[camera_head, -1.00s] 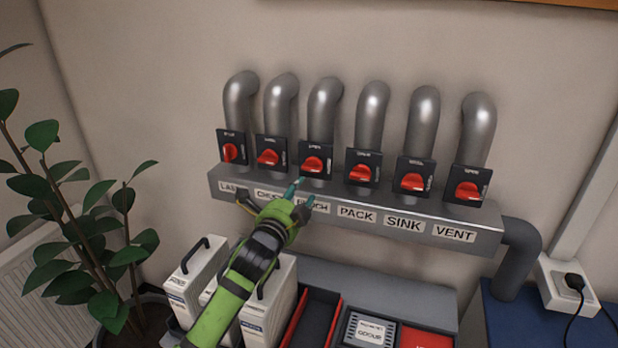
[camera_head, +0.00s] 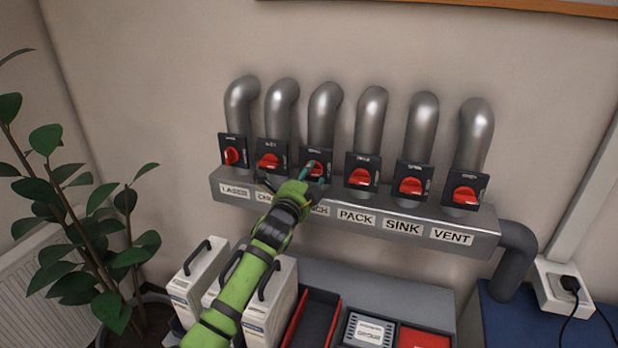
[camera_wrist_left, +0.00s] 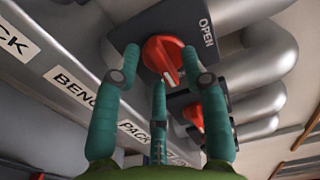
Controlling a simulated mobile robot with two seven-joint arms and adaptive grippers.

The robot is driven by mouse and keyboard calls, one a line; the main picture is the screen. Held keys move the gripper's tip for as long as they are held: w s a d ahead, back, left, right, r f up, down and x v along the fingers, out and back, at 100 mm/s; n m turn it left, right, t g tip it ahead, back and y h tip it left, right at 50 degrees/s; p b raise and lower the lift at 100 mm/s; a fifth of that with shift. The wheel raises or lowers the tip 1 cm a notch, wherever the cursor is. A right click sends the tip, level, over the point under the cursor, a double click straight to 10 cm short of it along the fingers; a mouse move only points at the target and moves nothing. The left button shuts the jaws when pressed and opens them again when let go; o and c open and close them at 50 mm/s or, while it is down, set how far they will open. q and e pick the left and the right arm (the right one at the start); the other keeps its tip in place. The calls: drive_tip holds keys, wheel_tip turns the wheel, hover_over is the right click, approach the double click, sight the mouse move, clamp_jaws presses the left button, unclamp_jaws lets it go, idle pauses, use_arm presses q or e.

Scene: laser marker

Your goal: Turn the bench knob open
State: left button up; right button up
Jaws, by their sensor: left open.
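The bench knob (camera_head: 316,167) is a red rotary handle on a black plate, third from the left, above the BENCH label. Fingertips partly hide it in the head view. In the left wrist view the red knob (camera_wrist_left: 166,56) shows clearly, with a white mark on its end and the word OPEN on the plate to its right. The white mark does not point at OPEN. My left gripper (camera_head: 311,173) is open in front of the knob. Its green fingers (camera_wrist_left: 163,82) spread on either side of the knob, with a third below; contact cannot be told.
The grey manifold (camera_head: 290,206) carries several similar red knobs, with the check knob (camera_head: 269,160) and pack knob (camera_head: 361,176) close on either side. Steel pipes rise behind. White binders (camera_head: 196,280), a red-edged tray (camera_head: 312,325) and a plant (camera_head: 95,245) stand below.

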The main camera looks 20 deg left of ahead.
use_arm(q)
clamp_jaws()
drive_tip(key=shift+n, duration=0.3)
drive_tip(key=n, duration=0.3)
drive_tip(key=shift+d+n, duration=0.1)
drive_tip(key=shift+n, duration=0.3)
drive_tip(key=n+p, duration=0.1)
drive_tip(key=n, duration=0.3)
drive_tip(key=shift+r+n, duration=0.1)
drive_tip(key=shift+n, duration=0.2)
drive_tip(key=n, duration=0.4)
drive_tip(key=shift+d, duration=0.1)
drive_tip(key=shift+r+n+p, duration=0.1)
drive_tip(key=shift+n+p, duration=0.5)
drive_tip(key=shift+n, duration=1.8)
unclamp_jaws()
